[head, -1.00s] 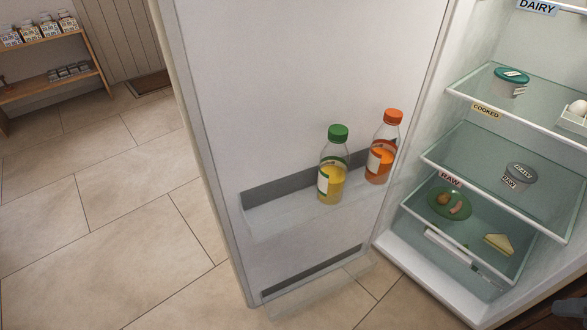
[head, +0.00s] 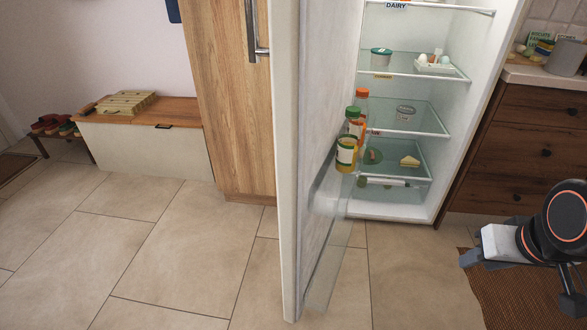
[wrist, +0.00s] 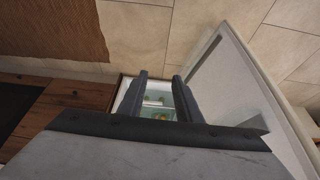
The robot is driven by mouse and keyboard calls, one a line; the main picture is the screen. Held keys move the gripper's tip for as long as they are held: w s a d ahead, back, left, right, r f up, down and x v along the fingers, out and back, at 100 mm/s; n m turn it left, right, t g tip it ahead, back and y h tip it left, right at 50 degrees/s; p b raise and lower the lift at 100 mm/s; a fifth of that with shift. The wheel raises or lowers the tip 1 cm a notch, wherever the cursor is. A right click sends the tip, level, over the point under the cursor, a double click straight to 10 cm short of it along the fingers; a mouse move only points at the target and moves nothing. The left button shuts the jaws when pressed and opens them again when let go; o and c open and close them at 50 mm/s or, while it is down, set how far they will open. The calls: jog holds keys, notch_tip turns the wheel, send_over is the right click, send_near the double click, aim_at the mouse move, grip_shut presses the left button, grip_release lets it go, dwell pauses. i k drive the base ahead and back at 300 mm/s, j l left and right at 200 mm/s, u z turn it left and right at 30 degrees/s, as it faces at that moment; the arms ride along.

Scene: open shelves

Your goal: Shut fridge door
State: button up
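The white fridge door (head: 285,170) stands wide open and is seen nearly edge-on in the head view, left of the fridge (head: 440,180). Bottles with green and orange caps (head: 346,154) sit in its inner shelf. My gripper (head: 468,258) is at the lower right, apart from the door, over the floor in front of the drawers. In the wrist view the two dark fingers of my gripper (wrist: 161,75) are spread with nothing between them. The door (wrist: 228,85) slants down the right side there, and the lit fridge interior (wrist: 158,100) shows beyond the fingers.
A wooden drawer cabinet (head: 525,150) with a counter stands right of the fridge. A brown mat (head: 495,300) lies under my arm. A tall wooden cabinet (head: 230,100) and a bench (head: 150,150) stand behind the door. The tiled floor at the left is clear.

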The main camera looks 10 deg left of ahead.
aim_at(314, 53)
jog(key=j, duration=0.45)
jog(key=k+j+z, duration=0.15)
jog(key=j, duration=0.7)
jog(key=k+j+z, duration=0.15)
jog(key=j, duration=0.7)
jog(key=k+j+z, duration=0.15)
jog(key=j, duration=0.25)
